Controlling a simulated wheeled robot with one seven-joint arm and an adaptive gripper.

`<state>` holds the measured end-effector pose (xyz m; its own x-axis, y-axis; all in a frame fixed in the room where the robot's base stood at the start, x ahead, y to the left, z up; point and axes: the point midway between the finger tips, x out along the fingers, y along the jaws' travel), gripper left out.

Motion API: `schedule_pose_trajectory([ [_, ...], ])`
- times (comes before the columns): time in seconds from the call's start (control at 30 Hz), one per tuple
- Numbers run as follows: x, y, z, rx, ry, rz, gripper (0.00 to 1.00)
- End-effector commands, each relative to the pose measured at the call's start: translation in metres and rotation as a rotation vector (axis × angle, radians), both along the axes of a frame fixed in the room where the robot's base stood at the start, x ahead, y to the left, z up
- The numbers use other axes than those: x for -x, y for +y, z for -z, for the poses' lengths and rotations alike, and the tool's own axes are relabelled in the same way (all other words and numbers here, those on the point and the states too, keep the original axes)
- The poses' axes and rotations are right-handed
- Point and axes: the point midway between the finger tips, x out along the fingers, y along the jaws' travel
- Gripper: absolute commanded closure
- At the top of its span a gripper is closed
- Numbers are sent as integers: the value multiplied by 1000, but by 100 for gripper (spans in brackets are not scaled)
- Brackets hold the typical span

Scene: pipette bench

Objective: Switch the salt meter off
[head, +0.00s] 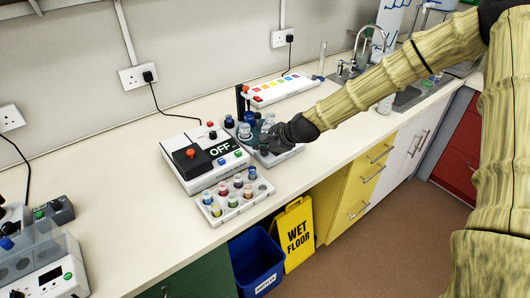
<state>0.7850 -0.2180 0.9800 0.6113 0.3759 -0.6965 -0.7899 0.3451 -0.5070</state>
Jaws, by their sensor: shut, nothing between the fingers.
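A white box-shaped meter (181,172) stands on the bench in the head view, and its dark display reads OFF. No name is readable on it, so I cannot tell for certain that it is the salt meter. It has a black block with a red knob at its front left, and small red, blue and green buttons. My gripper (262,139) is shut and empty just right of the display, over a white unit (288,154) with blue-capped parts. It hides part of that unit. I cannot tell whether it touches anything.
A white rack (262,191) of colourful capped vials stands in front of the meter. A white strip with coloured squares (280,90) lies behind. Another device (65,280) is at the lower left. Bare bench (130,225) lies between. A yellow wet floor sign (294,235) stands below.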

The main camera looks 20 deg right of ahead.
Motion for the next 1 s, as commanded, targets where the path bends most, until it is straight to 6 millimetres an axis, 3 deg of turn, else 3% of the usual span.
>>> schedule_pose_trajectory([
  [1.0, 0, -1, -17, 0, 0, 0, 100],
])
